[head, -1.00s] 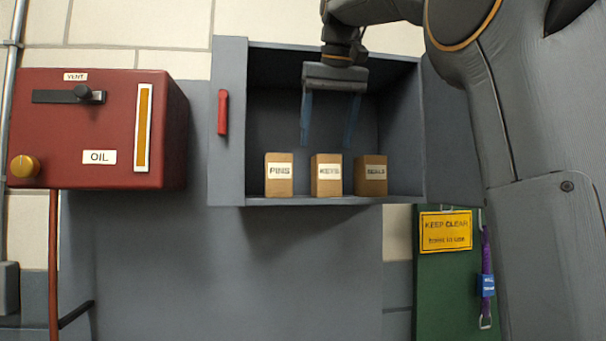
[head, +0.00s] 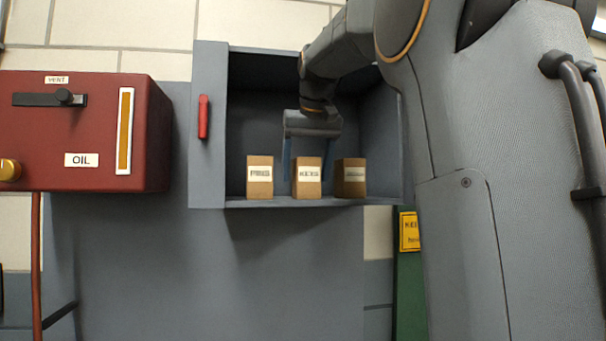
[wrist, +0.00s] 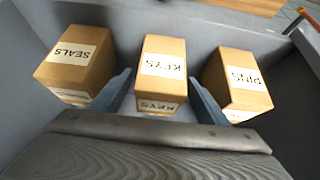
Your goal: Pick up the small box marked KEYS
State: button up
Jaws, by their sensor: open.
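The small brown KEYS box (head: 307,180) stands in the middle of a row of three on the floor of the open grey casing. It also shows in the wrist view (wrist: 163,60), with labels on its top and one side.
The PINS box (head: 260,178) and the box marked SEALS (wrist: 76,62) stand close on either side, leaving narrow gaps. The casing's side walls and front lip (head: 290,203) bound the space. A red handle (head: 203,117) and red OIL tank (head: 85,130) are at left.

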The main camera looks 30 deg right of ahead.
jog(key=shift+x, duration=0.75)
jog(key=c, duration=1.4)
jog(key=shift+o, duration=0.2)
jog(key=shift+s+r+b, duration=0.1)
jog(key=shift+r+b, duration=0.15)
jog(key=shift+b, duration=0.05)
